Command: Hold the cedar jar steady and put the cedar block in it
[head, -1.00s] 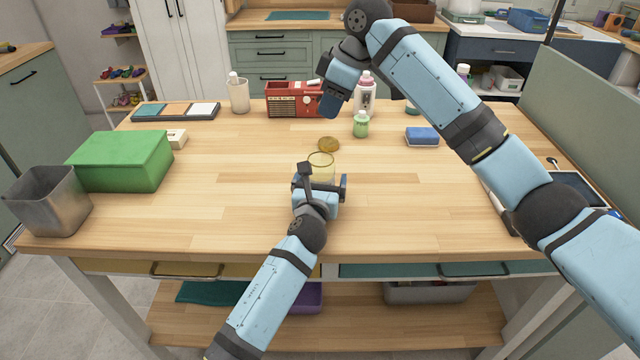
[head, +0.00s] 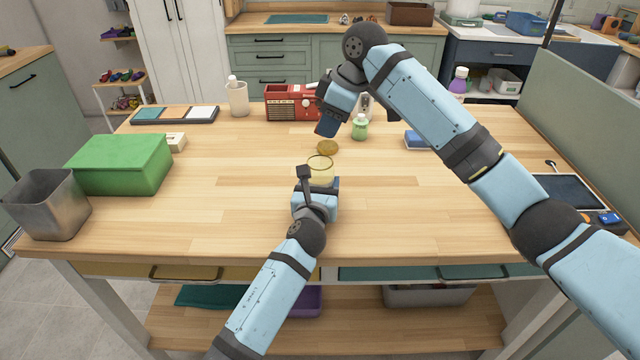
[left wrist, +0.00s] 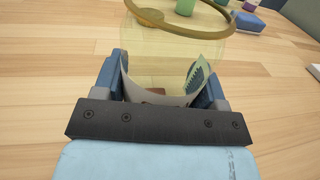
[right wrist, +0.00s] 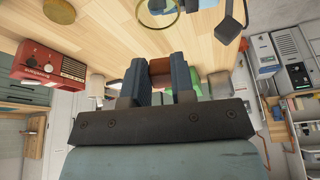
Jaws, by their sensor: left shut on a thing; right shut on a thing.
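The cedar jar (head: 320,172) is clear and yellowish with a gold rim, upright on the table in the head view. My left gripper (head: 319,184) is shut around its lower part. The left wrist view shows the jar (left wrist: 165,58) between the fingers, with a pale, partly green label and a small brown patch low down that I cannot identify. My right gripper (head: 327,130) is above and behind the jar, apart from it. In the right wrist view it is shut on the reddish-brown cedar block (right wrist: 160,68). The block is hidden in the head view.
A round gold-brown lid (head: 328,147) lies just behind the jar. A green bottle (head: 360,128), a blue sponge (head: 414,140) and a red radio (head: 287,103) stand farther back. A green box (head: 120,164) is at left. The table's front half is mostly clear.

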